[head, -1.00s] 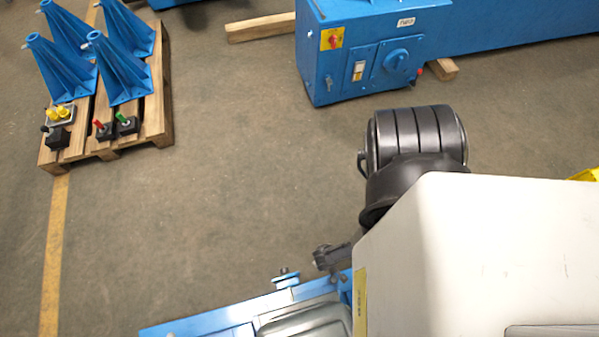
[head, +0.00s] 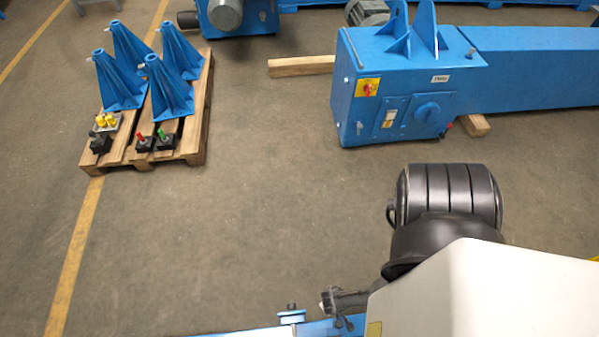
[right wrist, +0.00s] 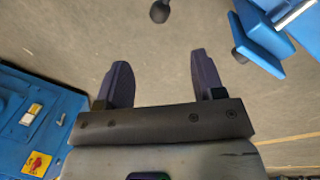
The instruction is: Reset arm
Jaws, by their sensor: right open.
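My right gripper (right wrist: 162,72) shows in the right wrist view. Its two dark fingers stand wide apart, with nothing but bare floor between them. A black rounded part and a white cover, likely my own arm, fill the lower right of the head view. No gripper fingers can be made out in the head view, and my left gripper does not show.
A blue machine (head: 400,85) with a switch panel stands on timber at upper right; its panel side (right wrist: 35,115) is at left in the right wrist view. A pallet (head: 190,150) with blue brackets (head: 168,90) stands at left. Open floor lies between.

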